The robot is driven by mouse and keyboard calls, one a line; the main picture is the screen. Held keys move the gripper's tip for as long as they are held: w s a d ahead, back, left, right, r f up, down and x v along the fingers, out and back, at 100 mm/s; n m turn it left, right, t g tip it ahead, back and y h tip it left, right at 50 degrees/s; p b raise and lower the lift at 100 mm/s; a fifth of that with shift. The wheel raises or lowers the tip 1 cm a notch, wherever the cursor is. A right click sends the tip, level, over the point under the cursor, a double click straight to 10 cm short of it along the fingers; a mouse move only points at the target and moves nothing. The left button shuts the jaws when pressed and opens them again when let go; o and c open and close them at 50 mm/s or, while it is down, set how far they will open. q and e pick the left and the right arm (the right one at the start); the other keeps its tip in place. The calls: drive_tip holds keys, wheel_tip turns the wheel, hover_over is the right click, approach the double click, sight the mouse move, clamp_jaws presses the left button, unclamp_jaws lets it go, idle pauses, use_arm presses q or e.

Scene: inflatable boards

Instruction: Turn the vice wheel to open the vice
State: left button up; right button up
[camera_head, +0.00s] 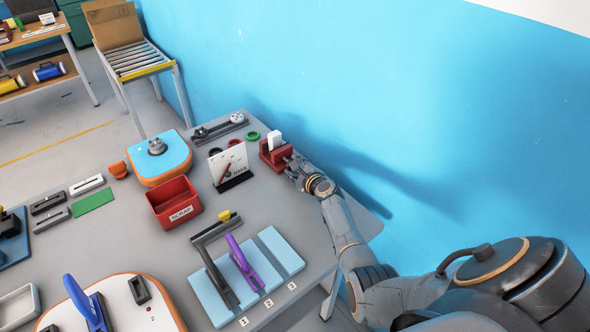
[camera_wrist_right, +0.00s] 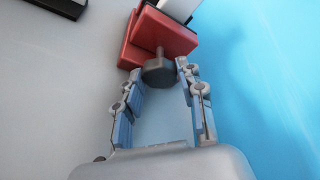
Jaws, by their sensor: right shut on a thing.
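The red vice (camera_head: 273,157) stands at the table's far right edge, near the blue wall. A white piece (camera_head: 274,138) sticks up from between its jaws; in the right wrist view it is cut off at the top. The dark grey vice wheel (camera_wrist_right: 159,71) sits on a short shaft at the vice's near end. My right gripper (camera_head: 294,164) reaches it from the right. In the right wrist view its fingertips are on either side of the wheel and shut on it. My left gripper is not in view.
A white card stand (camera_head: 229,165) and a red scrap bin (camera_head: 174,203) stand left of the vice. A green ring (camera_head: 253,136) lies close beside it. Light blue boards (camera_head: 280,250) and tools lie nearer. The wall (camera_head: 400,110) is close on the right.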

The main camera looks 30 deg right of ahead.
drive_tip(key=n+b, duration=0.1)
drive_tip(key=n+h+b, duration=0.1)
drive_tip(key=b, duration=0.1)
drive_tip(key=f+n+t+h+b, duration=0.1)
drive_tip(key=n, duration=0.1)
drive_tip(key=shift+a, duration=0.25)
drive_tip(key=shift+n+t+h+b, duration=0.4)
drive_tip(key=shift+n+h+b, duration=0.1)
drive_tip(key=shift+n+b, duration=0.95)
